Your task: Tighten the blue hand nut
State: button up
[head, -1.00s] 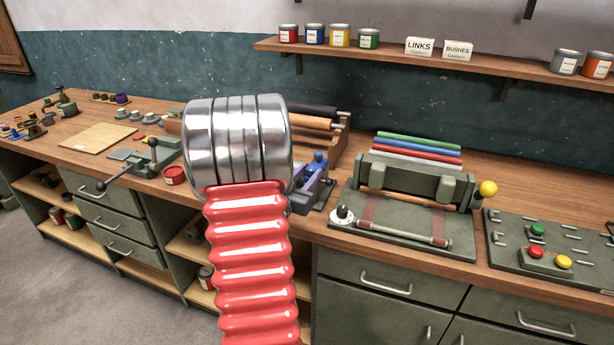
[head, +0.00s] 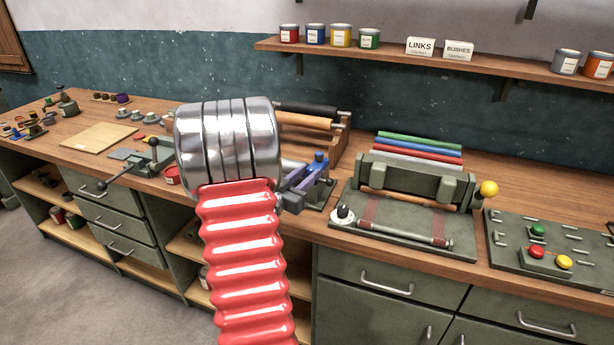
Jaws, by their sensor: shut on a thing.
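The blue hand nut (head: 320,159) shows small in the head view, on a dark fixture on the bench just right of my arm's metal cuff. My gripper (head: 313,174) reaches out from behind the cuff, and its grey-violet fingers are shut at the nut. The cuff and red bellows of my arm hide the gripper's root and part of the fixture. The exact contact between fingers and nut is too small to make out.
A roller press (head: 410,200) with a yellow knob stands close on the right. A rack with dark and orange rolls (head: 308,122) is behind. A shelf (head: 400,60) with tins hangs above.

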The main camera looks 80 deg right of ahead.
dwell(0.3)
jog(key=o, duration=1.1)
jog(key=shift+c, duration=0.2)
jog(key=shift+a, duration=0.1)
jog(key=v, duration=1.3)
jog(key=shift+w+a, duration=0.2)
jog(key=shift+a, duration=0.05)
jog(key=shift+f, duration=0.1)
